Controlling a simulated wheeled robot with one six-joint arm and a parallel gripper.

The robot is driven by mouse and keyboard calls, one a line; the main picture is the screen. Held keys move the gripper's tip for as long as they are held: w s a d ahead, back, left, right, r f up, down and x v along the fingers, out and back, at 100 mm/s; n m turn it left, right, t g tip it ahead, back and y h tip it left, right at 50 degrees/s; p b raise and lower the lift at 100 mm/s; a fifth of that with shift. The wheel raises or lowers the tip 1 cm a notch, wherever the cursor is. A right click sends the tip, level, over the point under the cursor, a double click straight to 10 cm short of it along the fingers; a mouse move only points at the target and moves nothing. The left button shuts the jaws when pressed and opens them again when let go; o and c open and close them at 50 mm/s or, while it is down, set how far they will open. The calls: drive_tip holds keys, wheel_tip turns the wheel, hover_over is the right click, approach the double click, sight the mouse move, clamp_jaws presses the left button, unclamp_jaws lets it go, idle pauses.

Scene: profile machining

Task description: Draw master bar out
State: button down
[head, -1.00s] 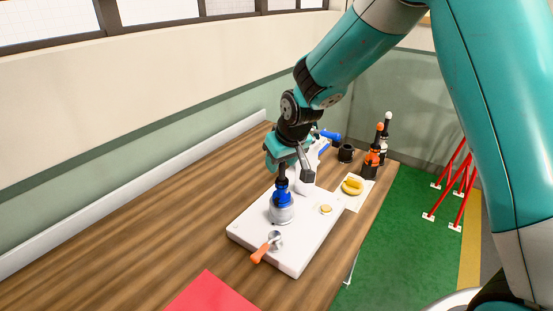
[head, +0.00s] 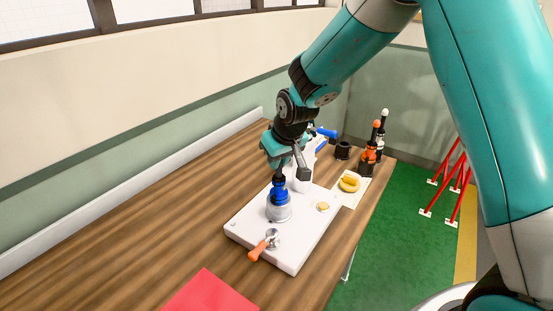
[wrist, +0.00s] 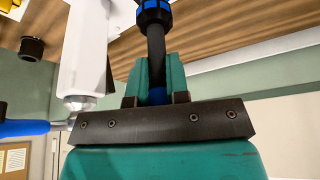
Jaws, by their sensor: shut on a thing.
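A black bar (wrist: 155,50) with blue parts runs between the teal fingers of my gripper (wrist: 155,90) in the wrist view, and the gripper is shut on it. I take it for the master bar. In the head view, my gripper (head: 279,165) is above a silver cylindrical holder (head: 278,212), with the bar's blue part (head: 279,192) at the holder's top. The bar looks upright. Its lower end is hidden, so I cannot tell how deep it sits. The holder stands on a white board (head: 298,258).
A ball-ended tool with an orange handle (head: 257,251) and a gold disc (head: 323,206) lie on the board. A white post (wrist: 84,50) stands close beside the gripper. Behind are a yellow ring (head: 349,183), a black cup (head: 343,150) and bottle-like tools (head: 367,160). The wooden table's left side is clear.

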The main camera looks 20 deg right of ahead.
drive_tip(key=shift+r+p, duration=0.95)
drive_tip(key=shift+r, duration=0.55)
drive_tip(key=shift+w+r, duration=0.1)
drive_tip(key=shift+r+p, duration=1.05)
drive_tip(key=shift+r, duration=0.45)
drive_tip(key=shift+r+p, duration=0.35)
drive_tip(key=shift+r, duration=0.05)
